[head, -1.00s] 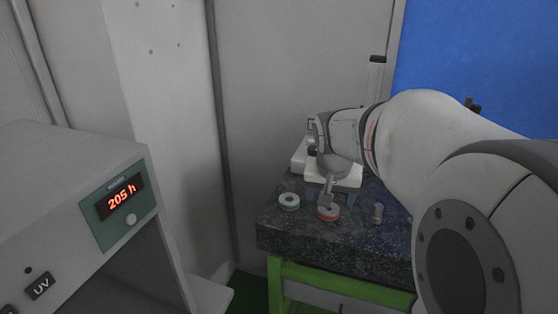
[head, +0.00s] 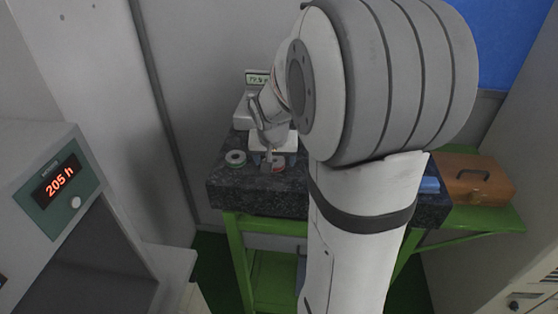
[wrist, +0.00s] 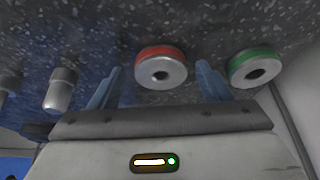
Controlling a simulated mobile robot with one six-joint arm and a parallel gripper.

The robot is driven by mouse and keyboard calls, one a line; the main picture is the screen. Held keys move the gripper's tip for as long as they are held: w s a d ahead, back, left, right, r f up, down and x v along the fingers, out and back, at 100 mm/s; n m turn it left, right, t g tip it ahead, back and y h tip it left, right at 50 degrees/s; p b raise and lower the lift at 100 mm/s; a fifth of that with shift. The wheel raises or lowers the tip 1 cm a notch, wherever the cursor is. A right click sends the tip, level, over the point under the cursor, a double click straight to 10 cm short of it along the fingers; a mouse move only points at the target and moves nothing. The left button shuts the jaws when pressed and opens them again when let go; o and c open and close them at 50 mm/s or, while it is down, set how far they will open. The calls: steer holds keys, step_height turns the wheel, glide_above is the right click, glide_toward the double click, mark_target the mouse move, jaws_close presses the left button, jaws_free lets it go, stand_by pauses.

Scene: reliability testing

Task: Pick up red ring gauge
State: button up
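The red ring gauge (head: 279,167), a metal ring with a red band, lies on the dark granite table (head: 225,182) and is partly hidden by my gripper in the head view. In the wrist view the red ring gauge (wrist: 162,70) shows its full face and central hole. My gripper (wrist: 158,82) is open, with one blue-grey finger on either side of the ring in the picture. I cannot tell whether a finger touches it. In the head view my gripper (head: 268,154) is small, just above the ring.
A green ring gauge (head: 235,158) lies close to the left of the red one; it also shows in the wrist view (wrist: 256,68). A small metal cylinder (wrist: 61,90) stands on the other side. A device with a display (head: 258,79) stands behind. A brown case (head: 475,180) sits at right.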

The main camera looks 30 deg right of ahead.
steer(key=c, duration=1.2)
